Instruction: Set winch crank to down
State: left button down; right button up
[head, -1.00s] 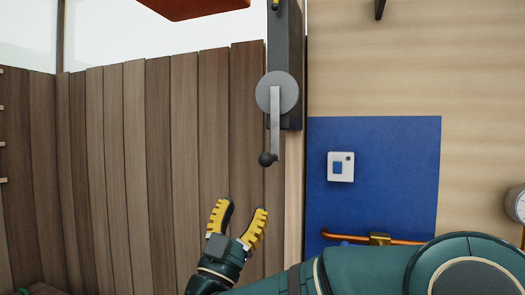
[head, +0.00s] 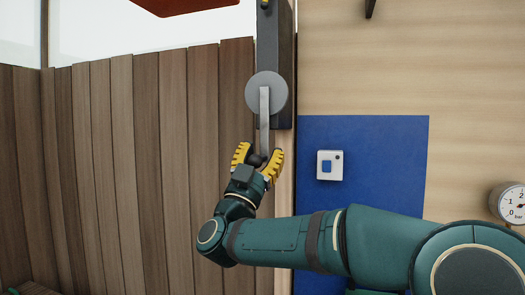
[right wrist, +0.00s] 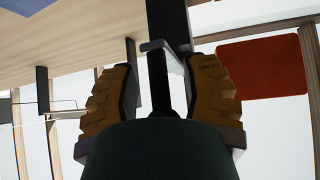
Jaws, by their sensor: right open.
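The winch crank (head: 264,115) is a grey arm hanging straight down from a round grey disc (head: 267,92) on a dark upright housing (head: 274,48). Its dark ball knob (head: 255,159) is at the lower end, partly hidden by my gripper. My right gripper (head: 258,160) is open, with its yellow fingers on either side of the knob. In the right wrist view the crank arm (right wrist: 158,75) rises between the two spread fingers; contact cannot be told. My left gripper is not in view.
A blue panel (head: 395,160) right of the winch carries a white switch box (head: 330,173). A pressure gauge (head: 514,203) is at the right edge. A plank fence (head: 120,150) fills the left side. A red panel (head: 185,5) is at the top.

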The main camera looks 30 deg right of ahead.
jog(key=shift+w+d+r, duration=0.1)
jog(key=shift+d+r, duration=0.05)
grip_shut()
dwell(0.4)
jog(key=shift+n+t, duration=0.3)
jog(key=shift+t, duration=0.1)
